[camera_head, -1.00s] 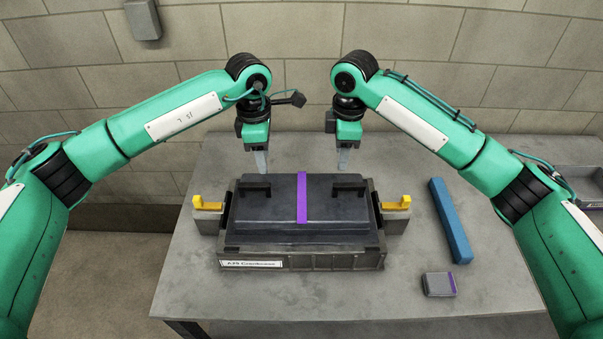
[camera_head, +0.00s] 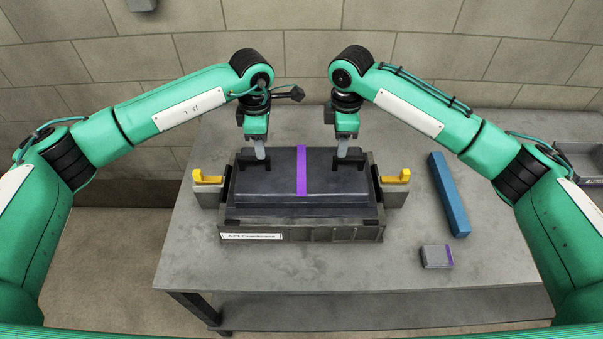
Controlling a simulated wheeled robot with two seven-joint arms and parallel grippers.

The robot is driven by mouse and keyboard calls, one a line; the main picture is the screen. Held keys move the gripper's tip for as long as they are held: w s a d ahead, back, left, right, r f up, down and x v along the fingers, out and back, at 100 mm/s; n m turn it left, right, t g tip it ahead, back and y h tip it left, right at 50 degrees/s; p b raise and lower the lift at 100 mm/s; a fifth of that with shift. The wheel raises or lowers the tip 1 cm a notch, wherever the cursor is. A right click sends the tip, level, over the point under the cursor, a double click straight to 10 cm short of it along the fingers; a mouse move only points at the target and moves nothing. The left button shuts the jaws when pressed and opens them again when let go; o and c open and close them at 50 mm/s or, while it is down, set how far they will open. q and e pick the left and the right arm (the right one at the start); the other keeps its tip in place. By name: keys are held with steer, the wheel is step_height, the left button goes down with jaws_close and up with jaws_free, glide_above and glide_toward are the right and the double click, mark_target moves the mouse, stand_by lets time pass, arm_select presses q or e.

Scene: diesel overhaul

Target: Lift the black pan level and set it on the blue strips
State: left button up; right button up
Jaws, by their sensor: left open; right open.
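The black pan (camera_head: 265,181) lies level on top of the grey crankcase (camera_head: 332,234), with a purple stripe across its middle. It has two dark handles, a left one (camera_head: 246,163) and a right one (camera_head: 357,161). My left gripper (camera_head: 260,155) is open, with its fingers down at the left handle. My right gripper (camera_head: 342,155) is open, with its fingers down at the right handle. I cannot tell whether the fingers touch the handles. A blue bar (camera_head: 450,195) lies on the table to the right; separate strips cannot be made out.
Yellow clamps stand at the left (camera_head: 208,179) and right (camera_head: 396,178) sides of the crankcase. A small grey block (camera_head: 436,257) with a purple end lies at the right front. A grey tray (camera_head: 588,172) is at the far right.

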arm_select(q)
step_height(320, 180, down, 7)
steer(key=shift+r, duration=0.1)
arm_select(e)
step_height(320, 180, down, 7)
steer(key=shift+r, duration=0.1)
arm_select(q)
steer(key=shift+c, duration=0.4)
arm_select(e)
steer(key=shift+c, duration=0.4)
arm_select(q)
jaws_close()
arm_select(e)
jaws_close()
arm_select(q)
steer(key=shift+r, duration=0.15)
arm_select(e)
steer(key=shift+r, duration=0.2)
